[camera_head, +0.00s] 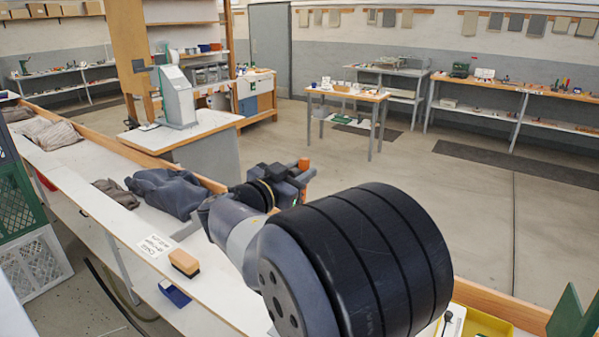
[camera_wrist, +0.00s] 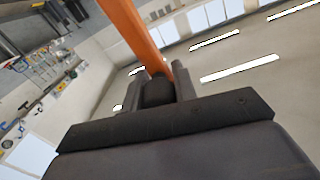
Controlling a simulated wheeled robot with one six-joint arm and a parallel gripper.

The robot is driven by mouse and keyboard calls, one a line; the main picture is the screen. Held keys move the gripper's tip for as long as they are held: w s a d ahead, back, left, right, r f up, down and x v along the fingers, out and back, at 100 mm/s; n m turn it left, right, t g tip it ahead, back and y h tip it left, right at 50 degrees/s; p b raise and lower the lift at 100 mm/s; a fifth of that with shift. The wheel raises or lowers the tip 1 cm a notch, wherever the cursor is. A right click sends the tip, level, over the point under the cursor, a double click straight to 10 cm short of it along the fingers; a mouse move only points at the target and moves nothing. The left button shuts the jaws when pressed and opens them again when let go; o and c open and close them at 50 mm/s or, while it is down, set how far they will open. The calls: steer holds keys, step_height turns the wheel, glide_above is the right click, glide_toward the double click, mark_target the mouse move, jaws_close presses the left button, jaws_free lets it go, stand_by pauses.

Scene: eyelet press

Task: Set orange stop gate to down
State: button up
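The orange stop gate (camera_wrist: 138,35) shows in the wrist view as a long orange bar. It runs from the top edge down to a dark knob (camera_wrist: 157,92) at its near end. My gripper (camera_wrist: 158,88) has one finger on each side of this knob, with little or no gap showing, and appears shut on it. In the head view my arm hides most of the gate. Only a small orange piece (camera_head: 304,163) shows beside my dark gripper (camera_head: 284,177). Its mounting is hidden, and I cannot tell the bar's angle.
A long white bench with a wooden rail (camera_head: 100,140) runs along the left, holding grey cloth bundles (camera_head: 168,191) and a brush (camera_head: 184,263). A press (camera_head: 178,97) stands on a table behind. A yellow bin (camera_head: 487,322) is at lower right. The floor on the right is open.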

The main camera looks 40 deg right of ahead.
jaws_close()
